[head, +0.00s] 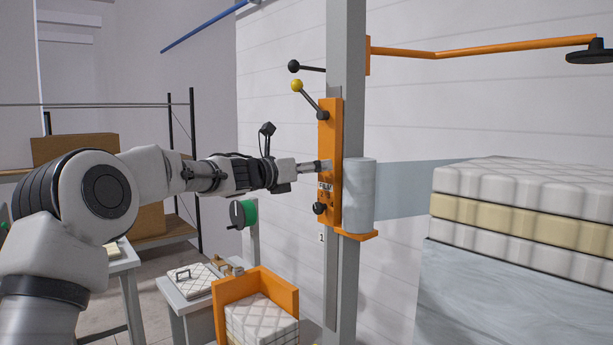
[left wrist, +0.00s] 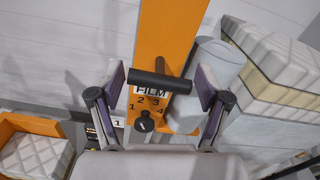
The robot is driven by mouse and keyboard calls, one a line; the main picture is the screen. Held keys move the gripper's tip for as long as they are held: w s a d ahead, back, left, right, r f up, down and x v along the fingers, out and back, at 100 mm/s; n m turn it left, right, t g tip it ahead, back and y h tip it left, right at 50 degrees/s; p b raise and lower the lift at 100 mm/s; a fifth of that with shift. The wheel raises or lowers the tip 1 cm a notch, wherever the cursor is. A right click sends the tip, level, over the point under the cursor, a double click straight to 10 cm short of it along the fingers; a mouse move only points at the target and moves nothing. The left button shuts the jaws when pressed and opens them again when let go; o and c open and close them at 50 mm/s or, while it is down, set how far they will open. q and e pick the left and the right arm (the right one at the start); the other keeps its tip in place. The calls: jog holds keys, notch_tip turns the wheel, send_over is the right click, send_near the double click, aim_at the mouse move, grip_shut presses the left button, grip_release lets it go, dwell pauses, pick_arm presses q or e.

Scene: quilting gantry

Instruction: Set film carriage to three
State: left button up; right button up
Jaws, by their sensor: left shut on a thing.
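The film carriage is an orange panel (head: 334,130) on a grey post, with a pale film roll (head: 359,195) at its right. The panel also shows in the left wrist view (left wrist: 172,35). It bears a FILM label, numbers 1 to 4 and a black dial knob (left wrist: 145,122) below the label; I cannot read its pointer surely. My left gripper (head: 322,166) is at the panel's middle. In the left wrist view its fingers (left wrist: 161,84) are shut on a black bar handle (left wrist: 158,81) above the label. My right gripper is out of view.
Yellow-knobbed (head: 297,86) and black-knobbed (head: 293,66) levers stick out above. A "1" plate (head: 321,237) sits below the panel. An orange arm (head: 480,49) extends right over stacked quilted pads (head: 520,177). An orange bin (head: 256,283) with pads stands below.

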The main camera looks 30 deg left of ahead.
pick_arm(q)
jog(key=shift+a+r, duration=0.1)
jog(key=shift+r, duration=0.35)
jog(key=o, duration=1.7)
jog(key=shift+c, duration=0.2)
jog(key=shift+f, duration=0.15)
jog(key=v, duration=1.1)
jog(key=shift+s, duration=0.4)
jog(key=shift+s, duration=0.1)
